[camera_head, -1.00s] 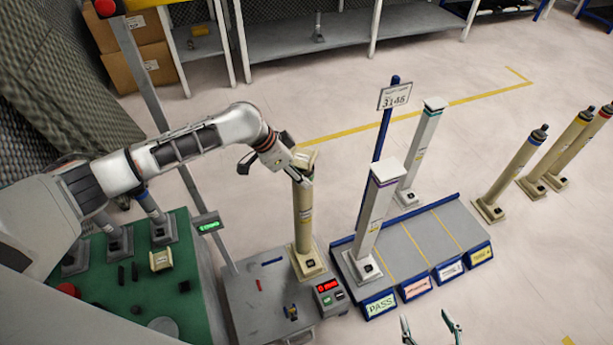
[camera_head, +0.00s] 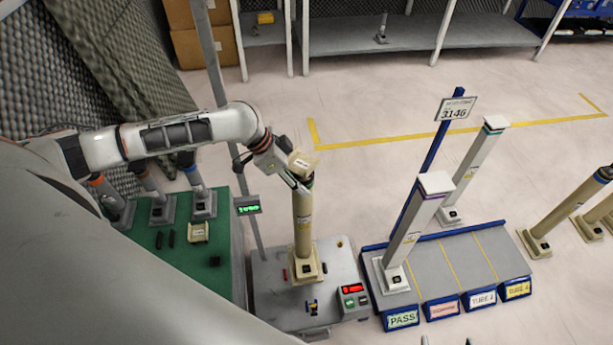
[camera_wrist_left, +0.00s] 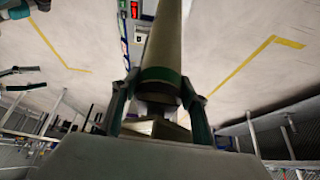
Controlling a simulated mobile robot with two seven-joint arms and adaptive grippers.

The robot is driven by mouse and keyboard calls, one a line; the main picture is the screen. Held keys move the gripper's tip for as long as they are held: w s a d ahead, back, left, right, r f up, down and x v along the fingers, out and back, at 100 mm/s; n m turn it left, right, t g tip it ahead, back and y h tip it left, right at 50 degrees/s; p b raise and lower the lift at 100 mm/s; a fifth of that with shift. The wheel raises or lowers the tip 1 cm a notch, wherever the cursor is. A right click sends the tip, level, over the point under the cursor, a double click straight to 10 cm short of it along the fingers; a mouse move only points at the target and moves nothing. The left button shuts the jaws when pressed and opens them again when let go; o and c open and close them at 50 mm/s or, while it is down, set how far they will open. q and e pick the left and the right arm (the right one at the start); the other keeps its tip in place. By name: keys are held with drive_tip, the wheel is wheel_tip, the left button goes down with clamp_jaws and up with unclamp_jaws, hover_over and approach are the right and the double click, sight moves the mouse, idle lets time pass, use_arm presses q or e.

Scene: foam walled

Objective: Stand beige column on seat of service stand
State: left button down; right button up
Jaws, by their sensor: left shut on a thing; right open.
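The beige column (camera_head: 303,222) is upright, with a square foot (camera_head: 306,266) and a beige cap (camera_head: 301,160). My left gripper (camera_head: 296,180) is shut on it near its top. The left wrist view shows the column (camera_wrist_left: 162,45) with a dark green band between both fingers (camera_wrist_left: 160,100). The grey service stand (camera_head: 280,312) lies under the column's foot. I cannot tell whether the foot touches it, and the foot hides any seat there. Only the tips of my open right gripper (camera_head: 447,340) show at the bottom edge.
A red-lit control box (camera_head: 353,300) sits on the stand's right side. Several beige columns (camera_head: 565,215) stand at right. A green table (camera_head: 175,262) with parts is at left.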

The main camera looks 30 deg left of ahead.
use_arm(q)
drive_tip(key=shift+w+d+f+b, duration=0.1)
drive_tip(key=shift+f+b, duration=0.65)
drive_tip(key=shift+f, duration=2.05)
drive_tip(key=shift+d+f+b, duration=0.1)
drive_tip(key=shift+f+b, duration=0.65)
drive_tip(key=shift+f, duration=2)
drive_tip(key=c, duration=1.2)
unclamp_jaws()
drive_tip(key=shift+a+f, duration=0.1)
drive_tip(key=shift+o, duration=0.2)
